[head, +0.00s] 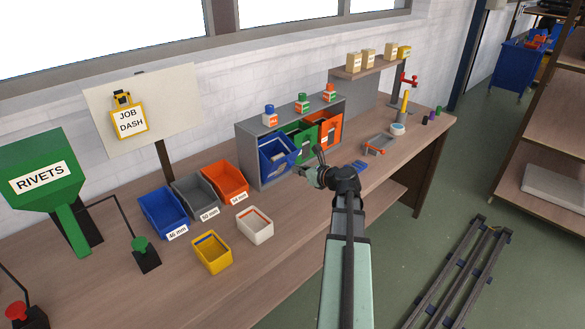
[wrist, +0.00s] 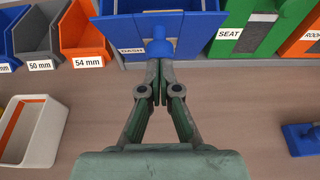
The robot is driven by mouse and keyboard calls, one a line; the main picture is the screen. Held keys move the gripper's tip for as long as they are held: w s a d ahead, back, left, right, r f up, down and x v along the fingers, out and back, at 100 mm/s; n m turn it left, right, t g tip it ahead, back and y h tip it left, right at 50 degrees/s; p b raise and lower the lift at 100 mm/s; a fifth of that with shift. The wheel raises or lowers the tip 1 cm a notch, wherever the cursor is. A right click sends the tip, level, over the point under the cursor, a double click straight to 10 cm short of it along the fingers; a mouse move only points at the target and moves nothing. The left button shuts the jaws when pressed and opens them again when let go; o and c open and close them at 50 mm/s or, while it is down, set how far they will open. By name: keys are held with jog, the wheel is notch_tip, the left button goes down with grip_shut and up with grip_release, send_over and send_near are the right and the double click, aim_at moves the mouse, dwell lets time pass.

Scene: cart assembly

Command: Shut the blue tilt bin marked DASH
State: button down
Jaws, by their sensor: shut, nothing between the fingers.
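The blue tilt bin (head: 279,154) is the left one of three in a grey cabinet (head: 248,160) and leans forward out of it, its top open. In the wrist view, its blue front (wrist: 195,35) carries a rounded blue handle (wrist: 158,46) and a label (wrist: 131,50) that is too small to read surely. My gripper (head: 300,170) is in front of this bin. In the wrist view, its fingertips (wrist: 160,64) are together at the handle, with nothing between them. I cannot tell whether they touch it.
Green (head: 303,141) and orange (head: 328,129) tilt bins stand to the right, seemingly upright. Open blue (head: 160,216), grey (head: 193,200) and orange (head: 224,182) bins sit left on the bench. White (head: 255,228) and yellow (head: 212,258) bins lie nearer. A small blue object (wrist: 303,138) lies right.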

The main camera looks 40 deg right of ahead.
aim_at(288, 157)
jog(key=shift+w+r+p, duration=0.5)
jog(key=shift+r+p, duration=0.15)
jog(key=shift+r, duration=0.05)
jog(key=shift+w+r+p, duration=0.45)
jog(key=shift+w+p, duration=0.05)
jog(key=shift+w, duration=0.15)
jog(key=shift+w+r+p, duration=0.45)
jog(key=shift+w+p, duration=0.05)
jog(key=shift+w, duration=0.1)
jog(key=shift+w+a+r+p, duration=0.1)
jog(key=shift+w+r+p, duration=0.25)
jog(key=shift+w, duration=0.25)
jog(key=shift+w+r+p, duration=0.2)
jog(key=shift+w+p, duration=0.1)
jog(key=shift+w, duration=0.25)
